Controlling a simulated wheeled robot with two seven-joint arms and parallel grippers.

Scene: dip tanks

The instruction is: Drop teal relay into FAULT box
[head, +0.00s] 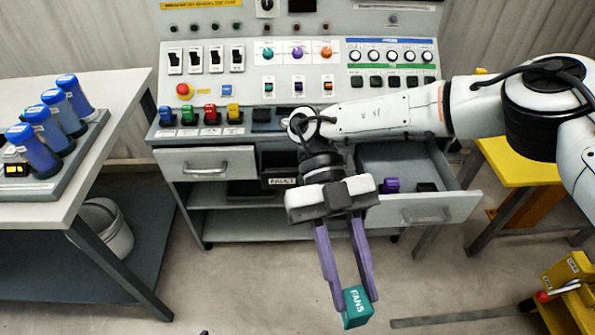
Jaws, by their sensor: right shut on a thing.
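The teal relay (357,309) carries the word FANS on its face. My right gripper (355,299) is shut on it, with its two long purple fingers on either side. It holds the relay low in front of the console, over the open floor. The dark FAULT box (279,181) stands on the shelf under the console, its label facing out. My right gripper's wrist partly covers the box's right side, and its inside is mostly hidden. My left gripper is not in view.
An open drawer (425,209) right of the FAULT box holds a purple relay (391,185) and a dark one. A table (95,120) with blue cylinders is at left, a yellow stand (520,165) at right.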

